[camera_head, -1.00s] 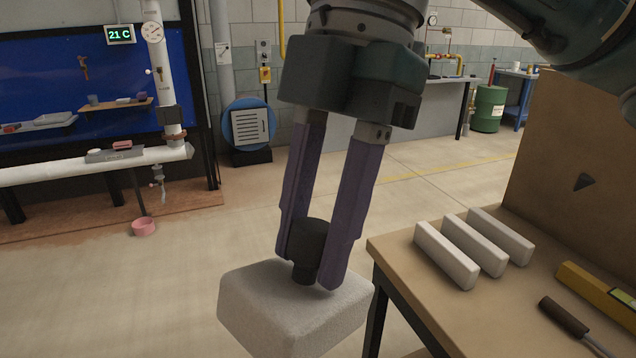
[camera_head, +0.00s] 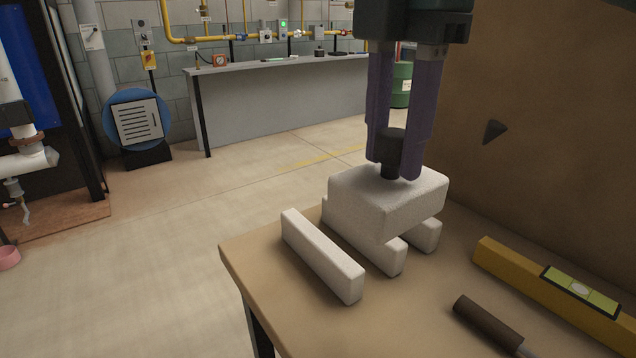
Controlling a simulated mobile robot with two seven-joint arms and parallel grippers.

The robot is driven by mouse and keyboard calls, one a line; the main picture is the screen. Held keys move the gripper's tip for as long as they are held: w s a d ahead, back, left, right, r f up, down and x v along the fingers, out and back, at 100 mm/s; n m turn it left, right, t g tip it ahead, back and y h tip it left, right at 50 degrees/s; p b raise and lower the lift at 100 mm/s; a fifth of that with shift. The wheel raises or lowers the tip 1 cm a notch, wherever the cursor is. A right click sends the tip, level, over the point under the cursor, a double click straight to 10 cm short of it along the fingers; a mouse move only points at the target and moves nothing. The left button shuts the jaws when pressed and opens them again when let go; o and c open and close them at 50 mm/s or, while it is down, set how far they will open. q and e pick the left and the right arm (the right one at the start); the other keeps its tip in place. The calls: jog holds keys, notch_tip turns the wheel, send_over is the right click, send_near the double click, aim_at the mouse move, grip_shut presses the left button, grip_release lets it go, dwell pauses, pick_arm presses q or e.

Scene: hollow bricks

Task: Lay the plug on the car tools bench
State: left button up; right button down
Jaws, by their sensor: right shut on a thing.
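My right gripper (camera_head: 400,160) points down with its purple fingers shut on the black knob (camera_head: 391,150) of a pale, rounded block (camera_head: 385,200), which looks like the plug. The block hangs over the wooden bench (camera_head: 262,272), above the pale bars there, and hides parts of them. I cannot tell whether it touches them. No label shows which bench is the car tools bench; a long grey bench (camera_head: 265,100) stands by the far wall. My left gripper is not in view.
Three pale bars lie side by side on the wooden bench; the left bar (camera_head: 320,255) shows fully. A yellow spirit level (camera_head: 520,272) and a dark-handled tool (camera_head: 487,320) lie to the right. A brown upright panel (camera_head: 570,130) closes off the bench's back right.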

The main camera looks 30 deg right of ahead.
jog(key=shift+s+a+f+b, duration=0.1)
jog(key=shift+f+b, duration=0.5)
jog(key=shift+f, duration=4.25)
jog(key=shift+a+f+b, duration=0.1)
jog(key=shift+f+b, duration=0.45)
jog(key=shift+f, duration=4.25)
jog(key=shift+d, duration=0.1)
